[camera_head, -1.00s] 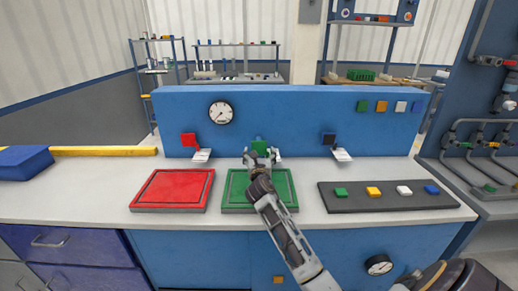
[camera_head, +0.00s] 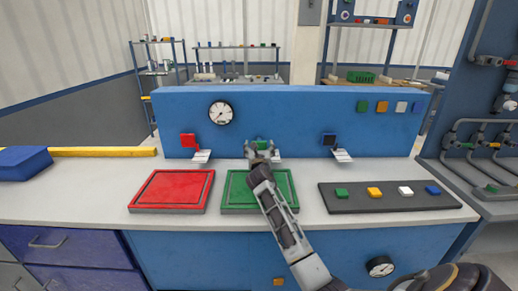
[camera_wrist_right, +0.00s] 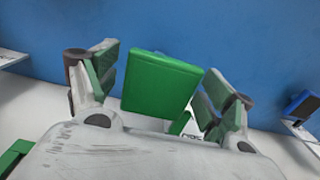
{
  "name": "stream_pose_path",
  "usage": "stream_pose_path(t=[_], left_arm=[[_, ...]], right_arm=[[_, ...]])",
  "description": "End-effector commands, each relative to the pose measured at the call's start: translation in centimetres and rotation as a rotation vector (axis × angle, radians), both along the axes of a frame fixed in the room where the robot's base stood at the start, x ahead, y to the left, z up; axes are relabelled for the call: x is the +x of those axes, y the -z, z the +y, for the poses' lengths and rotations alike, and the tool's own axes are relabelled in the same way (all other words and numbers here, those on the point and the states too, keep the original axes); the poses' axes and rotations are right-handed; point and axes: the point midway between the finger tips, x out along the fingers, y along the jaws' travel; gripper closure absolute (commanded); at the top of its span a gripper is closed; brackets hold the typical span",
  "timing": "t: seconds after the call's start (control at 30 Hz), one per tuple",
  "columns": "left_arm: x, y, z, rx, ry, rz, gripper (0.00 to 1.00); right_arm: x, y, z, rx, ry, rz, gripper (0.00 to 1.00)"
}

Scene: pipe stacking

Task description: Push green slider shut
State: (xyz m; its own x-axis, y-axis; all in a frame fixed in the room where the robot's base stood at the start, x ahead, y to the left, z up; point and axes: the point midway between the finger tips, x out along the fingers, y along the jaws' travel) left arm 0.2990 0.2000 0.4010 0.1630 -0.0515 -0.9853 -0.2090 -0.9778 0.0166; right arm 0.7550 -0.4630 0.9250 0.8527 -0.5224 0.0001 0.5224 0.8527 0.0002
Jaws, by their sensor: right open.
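The green slider (camera_head: 263,143) is on the blue upright panel, behind my right gripper (camera_head: 262,153) and partly hidden by it in the head view. In the right wrist view the green slider (camera_wrist_right: 160,83) is a tilted-looking green block between the two spread fingers of my right gripper (camera_wrist_right: 163,75). The fingers stand open on either side, with a gap to the block on the right; contact cannot be told. My left gripper is not in view.
A red slider (camera_head: 188,140) and a dark blue slider (camera_head: 329,139) flank it on the panel (camera_head: 285,110). A red tray (camera_head: 172,190), a green tray (camera_head: 234,193) and a dark tray (camera_head: 380,203) with several coloured blocks lie on the counter in front.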

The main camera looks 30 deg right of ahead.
Motion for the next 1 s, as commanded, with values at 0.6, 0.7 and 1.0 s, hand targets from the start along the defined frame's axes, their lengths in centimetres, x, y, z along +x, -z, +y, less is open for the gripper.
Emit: stream_pose_path(t=[0.6,0.7,1.0], left_arm=[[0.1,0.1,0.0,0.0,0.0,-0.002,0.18],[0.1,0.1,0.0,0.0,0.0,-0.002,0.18],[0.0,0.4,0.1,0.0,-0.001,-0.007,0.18]], right_arm=[[0.0,0.0,0.0,0.0,0.0,0.0,0.74],[0.0,0.0,0.0,0.0,0.0,0.0,0.83],[1.0,-0.1,-0.4,-0.002,-0.002,0.001,0.83]])
